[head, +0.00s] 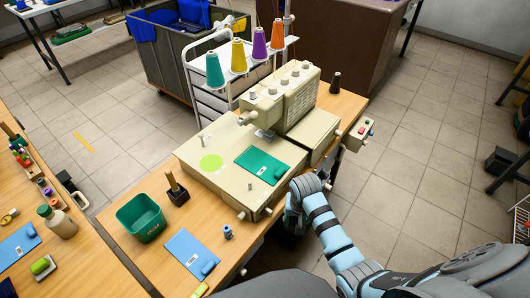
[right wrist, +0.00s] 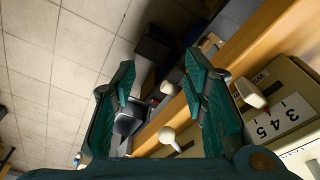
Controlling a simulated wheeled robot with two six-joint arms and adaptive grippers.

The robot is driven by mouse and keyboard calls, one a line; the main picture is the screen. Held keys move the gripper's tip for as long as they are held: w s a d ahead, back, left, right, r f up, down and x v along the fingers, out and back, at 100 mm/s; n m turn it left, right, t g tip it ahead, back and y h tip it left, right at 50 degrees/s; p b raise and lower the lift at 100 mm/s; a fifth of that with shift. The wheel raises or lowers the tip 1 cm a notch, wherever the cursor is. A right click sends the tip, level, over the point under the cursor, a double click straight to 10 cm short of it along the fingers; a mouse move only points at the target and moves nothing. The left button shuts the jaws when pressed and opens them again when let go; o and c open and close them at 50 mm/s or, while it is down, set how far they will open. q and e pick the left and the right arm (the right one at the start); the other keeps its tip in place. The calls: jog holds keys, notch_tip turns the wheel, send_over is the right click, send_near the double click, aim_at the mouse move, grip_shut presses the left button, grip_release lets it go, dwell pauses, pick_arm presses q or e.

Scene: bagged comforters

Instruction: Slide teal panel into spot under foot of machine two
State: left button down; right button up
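The teal panel (head: 270,162) lies flat on the cream bed of the sewing machine (head: 222,143), right of a light green round mark (head: 211,162). Its far edge is close to the foot (head: 264,133) under the machine head; I see no clear overlap. My right gripper (head: 291,224) is at the machine's front right edge, beside and below the panel, pointing down. In the right wrist view its fingers (right wrist: 162,85) are spread, with nothing held. White knobs (right wrist: 167,135) on the machine side show between and beyond them. My left gripper is out of view.
A control box (head: 361,133) is at the right edge. Floor is open to the right.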

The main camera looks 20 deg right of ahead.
jog(key=w+r+m, duration=0.3)
jog(key=w+r, duration=0.5)
jog(key=r, duration=0.4)
notch_tip(320, 180, up, 7)
jog(key=m+g+b, duration=0.1)
jog(key=m+g, duration=0.1)
jog(key=m, duration=0.1)
send_over(277, 174)
jog(key=shift+y, duration=0.4)
notch_tip(277, 174, down, 11)
jog(key=shift+s+r+b, duration=0.1)
jog(key=shift+b, duration=1.1)
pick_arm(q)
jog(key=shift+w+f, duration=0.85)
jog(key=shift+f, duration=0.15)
pick_arm(e)
grip_shut()
